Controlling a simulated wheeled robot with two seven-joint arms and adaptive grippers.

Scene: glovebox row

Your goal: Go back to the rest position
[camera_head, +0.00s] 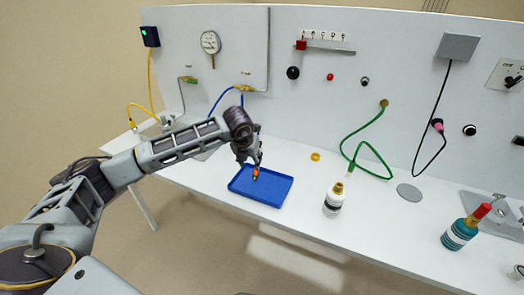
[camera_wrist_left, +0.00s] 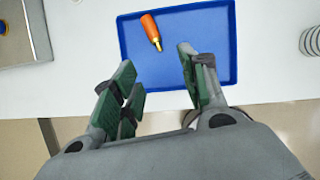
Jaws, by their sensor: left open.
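My left gripper (camera_head: 250,160) hangs over a blue tray (camera_head: 270,197) on the white bench. In the left wrist view the left gripper (camera_wrist_left: 158,82) has its green-padded fingers wide apart with nothing between them. A small orange piece with a brass tip (camera_wrist_left: 151,31) lies in the blue tray (camera_wrist_left: 208,28), just beyond the fingertips. In the head view the orange piece (camera_head: 256,173) shows right below the fingers. My right gripper is not in view.
A white bottle (camera_head: 334,198) stands right of the tray, with a yellow ring (camera_head: 315,157) behind it. A teal bottle with a red top (camera_head: 464,230) stands farther right. A green hose (camera_head: 372,145) loops from the panel. Bench between the bottles is mostly clear.

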